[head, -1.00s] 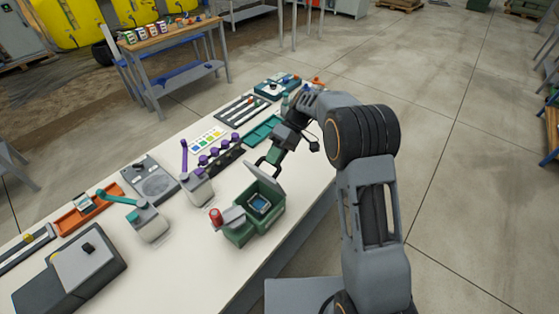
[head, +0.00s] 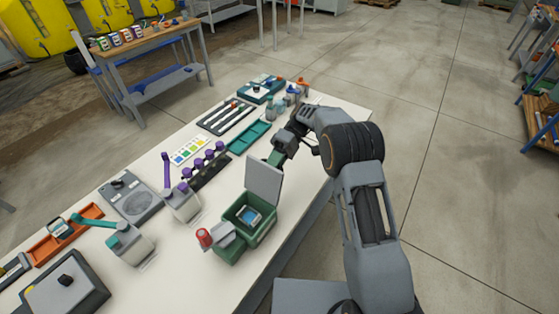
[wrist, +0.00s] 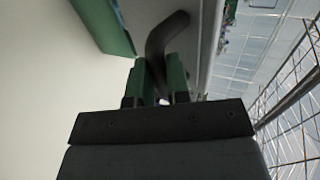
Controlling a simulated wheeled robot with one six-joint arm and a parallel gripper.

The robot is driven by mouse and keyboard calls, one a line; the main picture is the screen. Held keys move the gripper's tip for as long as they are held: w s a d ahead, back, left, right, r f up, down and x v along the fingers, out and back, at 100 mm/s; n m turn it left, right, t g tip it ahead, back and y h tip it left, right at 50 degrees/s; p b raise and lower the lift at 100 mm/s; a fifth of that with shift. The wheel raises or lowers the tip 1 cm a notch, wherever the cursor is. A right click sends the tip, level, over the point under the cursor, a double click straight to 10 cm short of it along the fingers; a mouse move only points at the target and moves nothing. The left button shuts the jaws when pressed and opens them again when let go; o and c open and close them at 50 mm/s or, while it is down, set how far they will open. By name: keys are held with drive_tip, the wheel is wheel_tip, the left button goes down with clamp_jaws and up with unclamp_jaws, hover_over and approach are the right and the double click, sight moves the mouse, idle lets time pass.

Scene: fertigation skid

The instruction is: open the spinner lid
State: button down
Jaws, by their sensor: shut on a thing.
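The spinner is a green box (head: 262,233) near the table's front edge, with a blue-centred part (head: 249,216) inside it. Its grey lid (head: 264,183) stands raised, near upright, at the box's far side. My gripper (head: 276,158) is at the top of the lid, partly hidden behind it. In the wrist view my gripper's green fingers (wrist: 162,82) are shut on a dark bent lid handle (wrist: 163,40). The lid (wrist: 202,40) shows beside the handle, and part of the green box (wrist: 103,22) is at the upper left.
A red knob (head: 204,238) on a grey bracket sticks out at the box's left. A purple-handled device (head: 183,203) and a rack with purple caps (head: 207,165) stand to the left. A teal tray (head: 249,137) lies beyond the lid.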

drive_tip(key=shift+s+f, duration=0.1)
drive_tip(key=shift+f, duration=0.4)
drive_tip(key=c, duration=1.4)
unclamp_jaws()
drive_tip(key=o, duration=0.3)
drive_tip(key=shift+r, duration=0.1)
drive_tip(key=shift+w+r, duration=0.15)
drive_tip(key=shift+w, duration=0.1)
drive_tip(key=p+v, duration=0.7)
drive_tip(key=p, duration=0.1)
drive_tip(key=shift+d, duration=0.1)
